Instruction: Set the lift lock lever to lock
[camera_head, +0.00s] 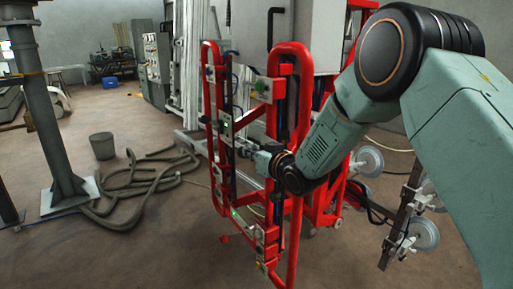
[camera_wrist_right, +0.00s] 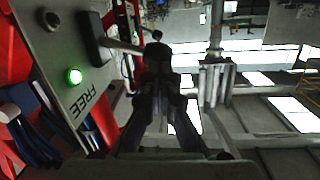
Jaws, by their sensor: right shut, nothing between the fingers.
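The lift lock lever (camera_wrist_right: 122,46) shows in the right wrist view as a grey rod from a black mount on a pale panel (camera_wrist_right: 45,60). The panel has a lit green lamp (camera_wrist_right: 74,76) and the word FREE. The rod's outer end is at the tips of my right gripper (camera_wrist_right: 157,58); I cannot tell whether they touch. The right gripper is shut with nothing held. In the head view my right gripper (camera_head: 243,149) is by the red frame (camera_head: 213,95), near a panel with a green light (camera_head: 226,124). The lever cannot be made out there. My left gripper is not in view.
Red upright tubes (camera_head: 297,170) stand close around my right forearm. Suction cups (camera_head: 424,233) on a bar hang at the right. Open floor lies in front at left.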

